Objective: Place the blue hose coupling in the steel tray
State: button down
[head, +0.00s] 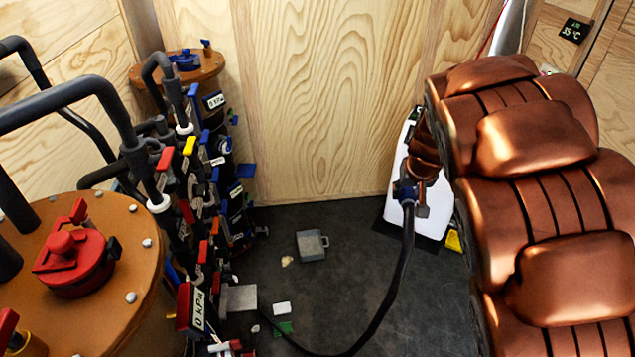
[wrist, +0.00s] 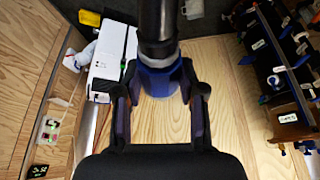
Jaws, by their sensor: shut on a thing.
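The blue hose coupling (head: 406,192) is on the end of a black hose (head: 402,268) that hangs to the floor and curves left. My gripper (head: 413,203) is shut around the coupling, in front of a white box on the right. In the wrist view the coupling (wrist: 159,80) sits between the two fingers of my gripper (wrist: 158,88), with the dark hose running up out of the picture. The steel tray (head: 312,254) is a small grey square tray with a handle tab, on the dark floor left of and below my gripper. It looks empty.
The white box (head: 437,213) stands by the wall, with a yellow item (head: 453,240) beside it. A rack of pipes, valves and tanks (head: 205,190) fills the left. A beige scrap (head: 287,261), a white block (head: 282,308) and a green piece (head: 284,328) lie near the tray. Floor right of the tray is clear.

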aim_at(307, 253)
jog(key=i, duration=2.1)
jog(key=u, duration=2.2)
